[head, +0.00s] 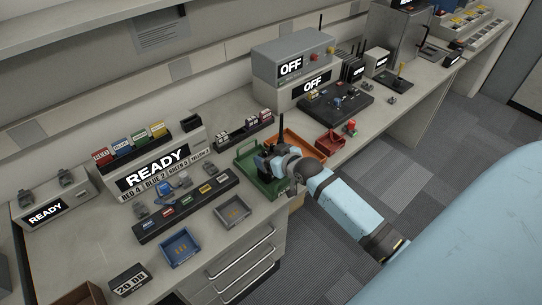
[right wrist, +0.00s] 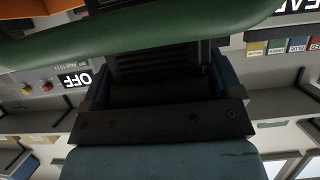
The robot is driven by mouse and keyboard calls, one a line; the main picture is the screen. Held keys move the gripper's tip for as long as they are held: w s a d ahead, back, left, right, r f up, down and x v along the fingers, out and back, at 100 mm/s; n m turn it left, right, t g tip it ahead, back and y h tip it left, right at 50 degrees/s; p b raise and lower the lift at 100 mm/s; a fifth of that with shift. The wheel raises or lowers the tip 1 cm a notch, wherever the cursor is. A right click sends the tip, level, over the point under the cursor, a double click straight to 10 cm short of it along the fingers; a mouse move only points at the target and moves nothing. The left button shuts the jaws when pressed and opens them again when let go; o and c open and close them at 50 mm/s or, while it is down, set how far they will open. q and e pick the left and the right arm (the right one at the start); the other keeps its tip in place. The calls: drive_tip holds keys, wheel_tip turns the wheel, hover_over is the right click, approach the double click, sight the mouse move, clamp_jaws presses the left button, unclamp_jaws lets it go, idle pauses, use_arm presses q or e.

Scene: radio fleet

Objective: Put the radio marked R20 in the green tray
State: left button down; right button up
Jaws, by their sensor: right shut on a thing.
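My right gripper (head: 272,161) is at the green tray (head: 253,178), its arm coming in from the lower right. It is shut on a dark radio (head: 281,138) whose antenna points up. In the right wrist view the ribbed black radio body (right wrist: 160,58) sits between the fingers, and the green tray edge (right wrist: 150,38) crosses close by. The radio's marking is hidden, so I cannot read R20. I cannot tell whether the radio touches the tray floor. My left gripper is not in view.
An orange tray (head: 305,149) adjoins the green tray. A small red tray (head: 331,142) lies to the right. A blue tray (head: 181,248) and a grey tray (head: 233,211) lie at the front left. READY (head: 156,172) and OFF (head: 291,70) units stand along the back.

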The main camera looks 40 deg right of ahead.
drive_tip(key=shift+f, duration=0.2)
drive_tip(key=shift+f, duration=0.15)
drive_tip(key=o, duration=1)
drive_tip(key=shift+s, duration=0.2)
drive_tip(key=a+v, duration=0.1)
drive_tip(key=v, duration=1)
drive_tip(key=s+a+f, duration=0.4)
drive_tip(key=a, duration=0.1)
drive_tip(key=s+a+f+n+g+y, duration=0.1)
drive_tip(key=s+a+f, duration=0.3)
drive_tip(key=s+a, duration=0.1)
drive_tip(key=s+a+f+n+g+y, duration=0.1)
drive_tip(key=s+a+f, duration=0.4)
drive_tip(key=a, duration=0.2)
drive_tip(key=shift+a+f, duration=0.15)
